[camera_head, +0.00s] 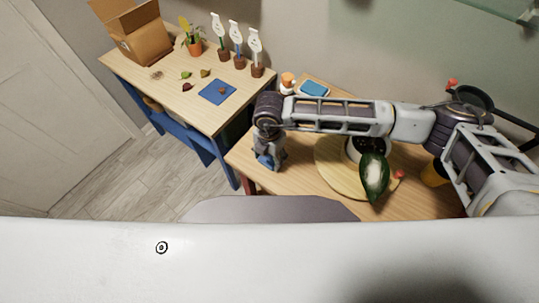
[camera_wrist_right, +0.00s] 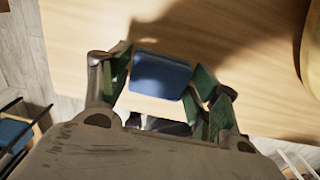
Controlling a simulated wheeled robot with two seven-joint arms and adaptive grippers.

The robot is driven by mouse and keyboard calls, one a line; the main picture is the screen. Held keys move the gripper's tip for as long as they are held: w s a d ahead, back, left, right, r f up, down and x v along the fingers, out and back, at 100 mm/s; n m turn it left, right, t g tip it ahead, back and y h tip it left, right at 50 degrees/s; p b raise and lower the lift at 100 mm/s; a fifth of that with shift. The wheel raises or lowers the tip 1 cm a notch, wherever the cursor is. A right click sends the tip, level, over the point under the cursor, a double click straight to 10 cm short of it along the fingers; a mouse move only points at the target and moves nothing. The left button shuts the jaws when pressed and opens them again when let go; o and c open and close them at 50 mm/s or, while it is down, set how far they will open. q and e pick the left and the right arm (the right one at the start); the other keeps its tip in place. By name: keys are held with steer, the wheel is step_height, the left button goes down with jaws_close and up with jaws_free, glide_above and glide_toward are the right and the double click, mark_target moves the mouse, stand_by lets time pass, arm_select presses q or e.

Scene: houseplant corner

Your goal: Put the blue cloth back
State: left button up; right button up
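The blue cloth (camera_wrist_right: 161,75) is a small folded block between the fingertips of my right gripper in the right wrist view. Both fingers (camera_wrist_right: 160,82) appear to touch its sides, so the gripper is shut on it. In the head view my right gripper (camera_head: 268,154) points down over the left end of the near wooden table (camera_head: 292,185), with a bit of blue at its tips. The gap between cloth and tabletop is hard to judge. My left gripper is not in view.
A white-rimmed dish with blue inside (camera_head: 313,89) and an orange-capped bottle (camera_head: 288,83) stand behind my forearm. A plant (camera_head: 374,176) stands on a round wooden board (camera_head: 330,167). The left table holds a blue mat (camera_head: 211,97), a cardboard box (camera_head: 146,43) and several small pots.

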mark_target(269, 158)
steer(key=shift+o, duration=1.4)
steer(key=shift+r, duration=0.2)
step_height(269, 158, up, 12)
steer(key=b, duration=0.1)
steer(key=shift+b, duration=0.4)
steer(key=shift+s+f, duration=0.1)
